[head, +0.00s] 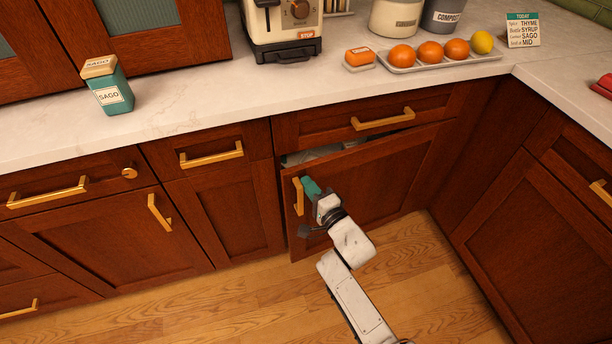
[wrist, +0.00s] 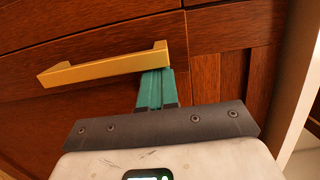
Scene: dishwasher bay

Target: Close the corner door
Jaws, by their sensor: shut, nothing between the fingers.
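The corner door (head: 372,178) is a reddish-brown wooden panel below a drawer, near the inner corner of the cabinets. It stands ajar, its left edge swung out and its right side near the frame. Its gold bar handle (head: 298,196) is near the left edge; the handle also shows in the wrist view (wrist: 105,68). My gripper (head: 309,186) has teal fingers, shut together and empty, at the door's outer face just right of the handle. In the wrist view the fingers (wrist: 155,88) lie beside one end of the handle. I cannot tell whether they touch the door.
A gap (head: 315,153) above the door shows pale contents inside. The drawer above (head: 383,118) is closed. The counter (head: 210,95) holds a sago tin (head: 108,88), a toaster (head: 283,28) and a tray of fruit (head: 430,62). The wooden floor (head: 240,305) is clear around my arm.

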